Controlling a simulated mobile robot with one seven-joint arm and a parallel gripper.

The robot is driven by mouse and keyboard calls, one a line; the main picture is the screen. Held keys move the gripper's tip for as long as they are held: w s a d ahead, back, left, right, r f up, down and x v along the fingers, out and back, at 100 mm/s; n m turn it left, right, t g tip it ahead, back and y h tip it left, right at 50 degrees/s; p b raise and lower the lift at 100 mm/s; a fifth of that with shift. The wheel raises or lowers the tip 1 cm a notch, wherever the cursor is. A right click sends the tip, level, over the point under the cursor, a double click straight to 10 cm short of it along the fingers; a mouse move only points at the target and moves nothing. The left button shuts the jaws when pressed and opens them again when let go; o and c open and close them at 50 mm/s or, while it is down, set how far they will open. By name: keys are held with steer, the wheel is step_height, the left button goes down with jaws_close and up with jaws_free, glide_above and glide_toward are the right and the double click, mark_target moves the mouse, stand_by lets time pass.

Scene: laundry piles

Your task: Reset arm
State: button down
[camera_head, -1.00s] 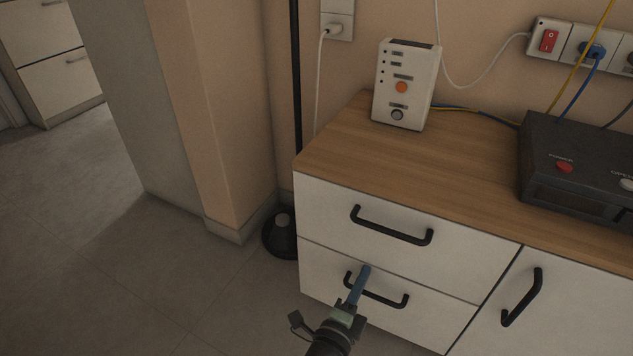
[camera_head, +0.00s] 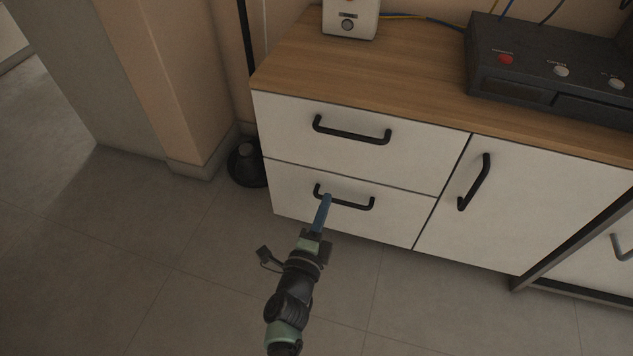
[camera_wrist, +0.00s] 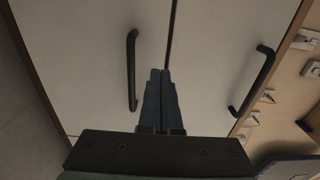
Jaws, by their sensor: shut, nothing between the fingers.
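My gripper (camera_head: 326,199) is shut and empty. In the head view its blue fingers overlap the black handle of the lower drawer (camera_head: 357,203). Whether they touch the handle cannot be told from that view. In the wrist view the two closed fingers (camera_wrist: 160,72) point at the white drawer fronts, near the dark gap between them. One black handle (camera_wrist: 131,70) stands to the left of the fingers and another (camera_wrist: 253,82) to the right, both apart from them in the picture. Both drawers look closed.
The cabinet's wooden top (camera_head: 400,75) carries a white box (camera_head: 350,18) and a dark device with buttons (camera_head: 540,75). A closed door with a handle (camera_head: 474,182) is right of the drawers. A black round base (camera_head: 247,165) stands left. Floor (camera_head: 160,250) is clear at lower left.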

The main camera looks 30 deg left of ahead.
steer(key=p+v, duration=0.2)
steer(key=v, duration=0.6)
steer(key=shift+s, duration=0.4)
